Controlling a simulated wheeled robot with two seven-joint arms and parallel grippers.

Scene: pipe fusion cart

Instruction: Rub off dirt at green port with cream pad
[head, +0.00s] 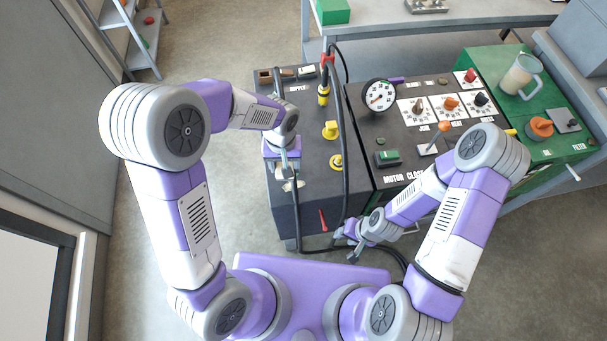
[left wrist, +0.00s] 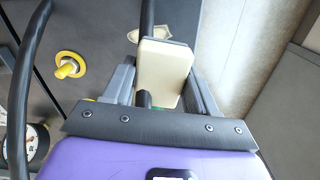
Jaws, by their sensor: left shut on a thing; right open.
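My left gripper (head: 287,165) is over the left side of the dark cart top (head: 300,107). It is shut on the cream pad (left wrist: 165,68), a pale block between its fingers in the left wrist view. A pale patch with a ragged edge (left wrist: 150,32) lies on the dark surface just beyond the pad; I cannot tell whether it is dirt. Whether the pad touches the surface is unclear. My right gripper (head: 352,238) is open and empty, low in front of the cart.
A yellow port (left wrist: 68,65) is beside the left gripper; above it in the head view is a yellow knob (head: 330,130). A black hose (head: 343,120) runs down the panel. A gauge (head: 379,96), switches and an orange-tipped lever (head: 440,129) stand to the right.

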